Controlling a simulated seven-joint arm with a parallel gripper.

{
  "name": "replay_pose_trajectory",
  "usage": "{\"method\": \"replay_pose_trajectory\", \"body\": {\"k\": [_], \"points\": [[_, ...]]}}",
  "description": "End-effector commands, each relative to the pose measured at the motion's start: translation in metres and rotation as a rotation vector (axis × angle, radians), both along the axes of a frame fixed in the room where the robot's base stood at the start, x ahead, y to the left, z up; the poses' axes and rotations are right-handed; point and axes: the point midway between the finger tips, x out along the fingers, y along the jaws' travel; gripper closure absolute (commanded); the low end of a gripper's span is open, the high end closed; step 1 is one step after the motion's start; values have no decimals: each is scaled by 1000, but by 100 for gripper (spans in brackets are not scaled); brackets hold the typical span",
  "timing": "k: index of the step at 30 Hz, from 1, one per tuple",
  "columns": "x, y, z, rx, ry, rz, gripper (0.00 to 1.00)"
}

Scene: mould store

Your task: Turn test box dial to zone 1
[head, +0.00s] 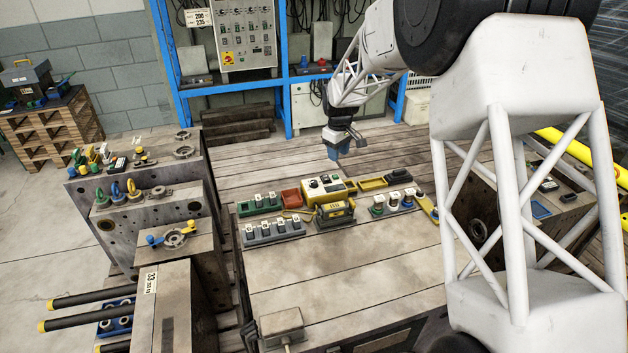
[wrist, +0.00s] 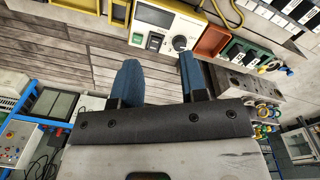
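The test box (head: 323,191) is a yellow and cream box on the plank bench top. In the wrist view the test box (wrist: 166,22) shows at the top, with a dark screen, a green switch, a black switch and a round black dial (wrist: 180,43). The dial's zone marks are too small to read. My gripper (head: 335,154) is above the bench, behind the test box in the head view. In the wrist view my gripper's blue fingers (wrist: 159,75) are spread with nothing between them, apart from the dial, which lies beyond the right fingertip.
A red tray (head: 291,198) and a green tray with blocks (head: 259,206) stand left of the test box. A yellow-and-black unit (head: 335,212) stands in front. A yellow tray (head: 372,184) is to the right. The front planks are mostly clear.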

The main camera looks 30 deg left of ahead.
Motion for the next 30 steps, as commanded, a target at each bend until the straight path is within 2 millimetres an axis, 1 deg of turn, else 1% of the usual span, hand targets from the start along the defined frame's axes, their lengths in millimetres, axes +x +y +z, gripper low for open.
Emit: {"method": "replay_pose_trajectory", "body": {"k": [1,3,6,9,12,17,26,30], "points": [[1,15,-13,-4,4,23,60],[2,34,-27,-7,7,55,60],[3,56,-44,-11,11,91,60],[3,73,-57,-14,14,121,60],[3,84,-66,-16,15,139,60],[2,90,-71,-18,17,150,60],[2,90,-71,-18,17,150,60],[2,90,-74,-17,18,150,60]]}}
